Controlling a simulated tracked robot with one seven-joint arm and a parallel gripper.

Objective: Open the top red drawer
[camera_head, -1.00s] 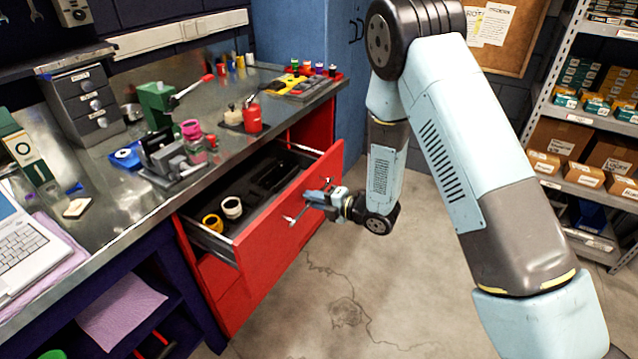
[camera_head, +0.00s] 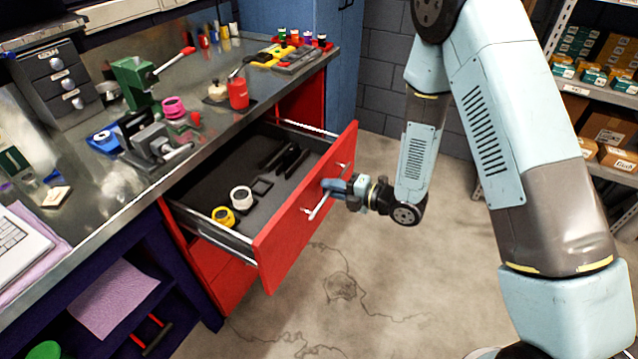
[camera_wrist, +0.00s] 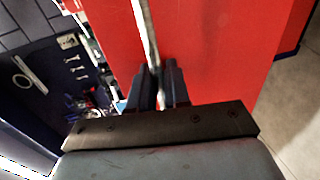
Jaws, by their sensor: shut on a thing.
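The top red drawer (camera_head: 285,232) is pulled well out from under the metal bench top. Its dark-lined inside shows a white ring-shaped item, a yellow one and several black items. A long silver bar handle (camera_head: 320,205) runs along its red front. My gripper (camera_head: 332,187) is at the drawer front, shut on this handle near its middle. In the wrist view the handle (camera_wrist: 145,30) runs down between the two dark fingers (camera_wrist: 158,85), with the red front behind. The fingertips are partly hidden by the handle in the head view.
Another red drawer front (camera_head: 228,283) sits below, closed. The bench top (camera_head: 95,215) holds a green press, a small vise, a red can and a laptop. Concrete floor (camera_head: 400,290) in front of the drawer is clear. Shelves with boxes (camera_head: 605,130) stand at the right.

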